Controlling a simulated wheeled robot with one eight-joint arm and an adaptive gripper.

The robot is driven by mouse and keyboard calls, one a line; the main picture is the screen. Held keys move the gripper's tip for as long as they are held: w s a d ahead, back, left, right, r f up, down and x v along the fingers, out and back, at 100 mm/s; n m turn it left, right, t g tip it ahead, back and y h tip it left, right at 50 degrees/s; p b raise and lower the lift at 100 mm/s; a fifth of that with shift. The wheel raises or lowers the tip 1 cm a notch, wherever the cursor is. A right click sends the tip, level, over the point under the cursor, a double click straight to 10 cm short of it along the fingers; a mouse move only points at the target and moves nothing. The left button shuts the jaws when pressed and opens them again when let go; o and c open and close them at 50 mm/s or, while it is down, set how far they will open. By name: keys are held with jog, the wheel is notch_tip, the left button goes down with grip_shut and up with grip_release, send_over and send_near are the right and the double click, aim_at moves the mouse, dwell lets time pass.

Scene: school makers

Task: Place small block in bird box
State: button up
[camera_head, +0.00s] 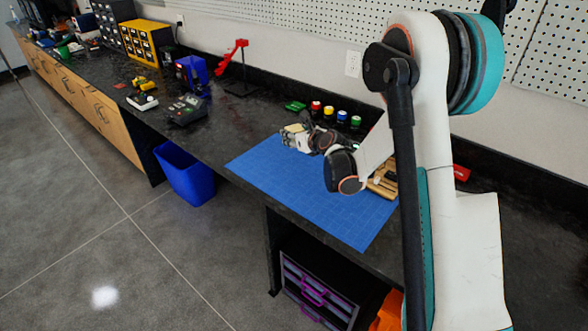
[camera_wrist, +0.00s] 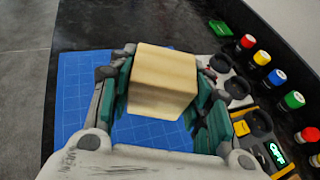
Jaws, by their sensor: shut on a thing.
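My gripper (camera_wrist: 163,98) is shut on a small pale wooden block (camera_wrist: 163,75), with its green-padded fingers on both sides. In the head view my gripper (camera_head: 297,137) is raised above the blue cutting mat (camera_head: 275,172), and the block looks small there. The mat also shows below the block in the wrist view (camera_wrist: 75,100). A tan wooden object (camera_head: 381,187) lies on the right part of the mat, partly hidden by my arm. I cannot tell whether it is the bird box.
Several bottles with coloured caps (camera_head: 328,111) stand behind the mat. A dark device with a lit display (camera_wrist: 277,150) is at the right in the wrist view. A blue bin (camera_head: 187,172) stands on the floor. A red-armed stand (camera_head: 237,60) and a dark device (camera_head: 187,110) stand farther left.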

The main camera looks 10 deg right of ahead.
aim_at(295, 171)
notch_tip(295, 171, down, 13)
jog(key=b, duration=0.4)
jog(key=shift+r, duration=0.3)
jog(key=o, duration=1.1)
jog(key=shift+c, duration=0.2)
